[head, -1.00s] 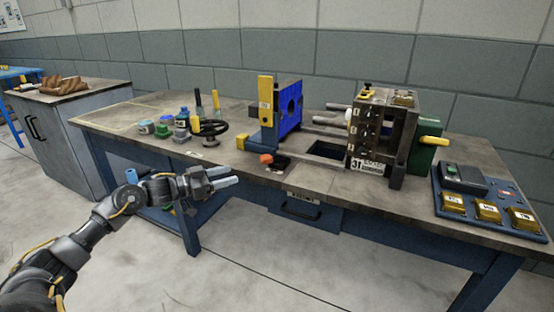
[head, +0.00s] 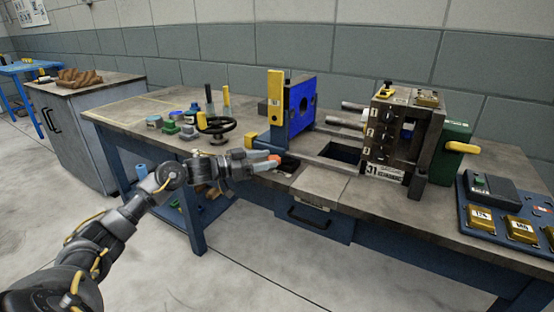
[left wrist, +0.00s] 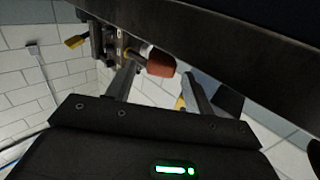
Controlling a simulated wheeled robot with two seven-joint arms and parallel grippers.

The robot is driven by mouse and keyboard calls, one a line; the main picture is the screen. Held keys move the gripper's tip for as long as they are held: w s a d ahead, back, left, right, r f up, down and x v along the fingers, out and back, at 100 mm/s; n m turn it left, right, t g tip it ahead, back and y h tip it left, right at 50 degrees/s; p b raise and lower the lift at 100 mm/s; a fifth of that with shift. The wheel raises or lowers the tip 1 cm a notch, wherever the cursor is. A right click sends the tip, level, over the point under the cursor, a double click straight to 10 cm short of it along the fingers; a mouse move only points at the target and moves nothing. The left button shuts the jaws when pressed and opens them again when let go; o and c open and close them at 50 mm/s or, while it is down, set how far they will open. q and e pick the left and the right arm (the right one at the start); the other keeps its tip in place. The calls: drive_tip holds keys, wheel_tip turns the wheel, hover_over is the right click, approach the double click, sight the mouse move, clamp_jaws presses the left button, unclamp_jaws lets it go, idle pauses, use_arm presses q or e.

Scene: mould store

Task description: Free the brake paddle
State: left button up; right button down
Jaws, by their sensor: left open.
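The left wrist view shows the open fingers (left wrist: 160,80) too, with nothing visibly clamped. The paddle's shaft and mount are mostly hidden by the gripper. My right gripper is out of view.
The blue plate (head: 303,105) with a yellow bar (head: 275,97) stands behind the knob. A black handwheel (head: 216,125) is close to the left. The mould block (head: 395,135) stands right of the opening in the bench (head: 325,188). A control panel (head: 500,215) lies far right.

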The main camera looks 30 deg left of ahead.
sight(268, 159)
use_arm(q)
drive_tip(key=shift+x, duration=2.05)
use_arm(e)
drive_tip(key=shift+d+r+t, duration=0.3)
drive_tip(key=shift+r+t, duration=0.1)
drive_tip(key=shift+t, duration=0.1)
use_arm(q)
drive_tip(key=shift+c, duration=0.3)
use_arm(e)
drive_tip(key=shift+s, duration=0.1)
